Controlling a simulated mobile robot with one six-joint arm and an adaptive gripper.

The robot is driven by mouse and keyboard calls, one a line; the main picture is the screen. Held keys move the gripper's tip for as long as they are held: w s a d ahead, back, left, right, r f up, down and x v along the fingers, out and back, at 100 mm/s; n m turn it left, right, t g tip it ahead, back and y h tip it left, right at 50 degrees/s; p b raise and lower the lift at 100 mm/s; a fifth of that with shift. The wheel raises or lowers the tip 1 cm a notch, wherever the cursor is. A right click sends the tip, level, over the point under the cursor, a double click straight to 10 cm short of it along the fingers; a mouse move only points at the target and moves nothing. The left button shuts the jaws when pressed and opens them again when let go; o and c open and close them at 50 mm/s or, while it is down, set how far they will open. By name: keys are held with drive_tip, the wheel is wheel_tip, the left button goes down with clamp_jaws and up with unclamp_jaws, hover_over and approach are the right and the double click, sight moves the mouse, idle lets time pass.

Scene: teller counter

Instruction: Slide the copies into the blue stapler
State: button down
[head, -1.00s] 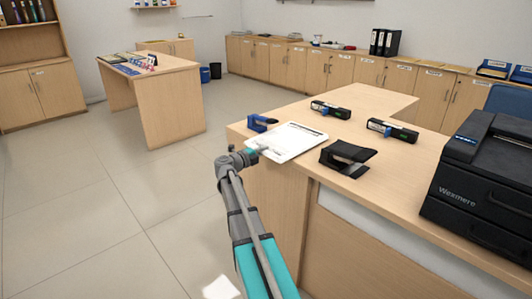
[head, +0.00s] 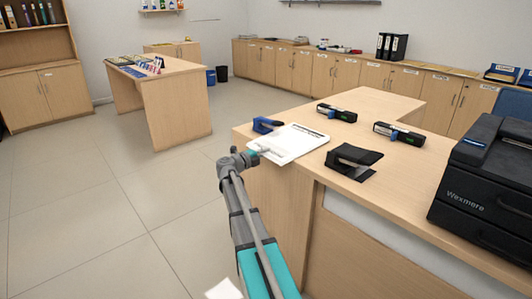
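The copies (head: 294,144) are a white sheet or thin stack, with some print along the far right edge. They lie at the left end of the counter, close to its edge. The blue stapler (head: 266,125) stands just beyond their far left corner; I cannot tell whether the two touch. My gripper (head: 256,154) is at the near left edge of the copies, low by the counter edge. Its fingers are too small and partly hidden by the wrist, so I cannot tell whether they grip the paper.
A black stapler (head: 352,161) stands right of the copies. Two dark devices (head: 337,112) (head: 399,132) lie farther back on the counter (head: 385,101). A big black printer (head: 484,187) fills the right side. Open floor (head: 110,200) lies to the left.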

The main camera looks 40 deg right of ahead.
drive_tip(key=shift+w, duration=0.1)
drive_tip(key=c, duration=0.7)
unclamp_jaws()
drive_tip(key=shift+a, duration=0.2)
drive_tip(key=a, duration=0.7)
drive_tip(key=s+a, duration=0.1)
drive_tip(key=a, duration=0.3)
drive_tip(key=shift+a, duration=0.3)
drive_tip(key=shift+t, duration=0.4)
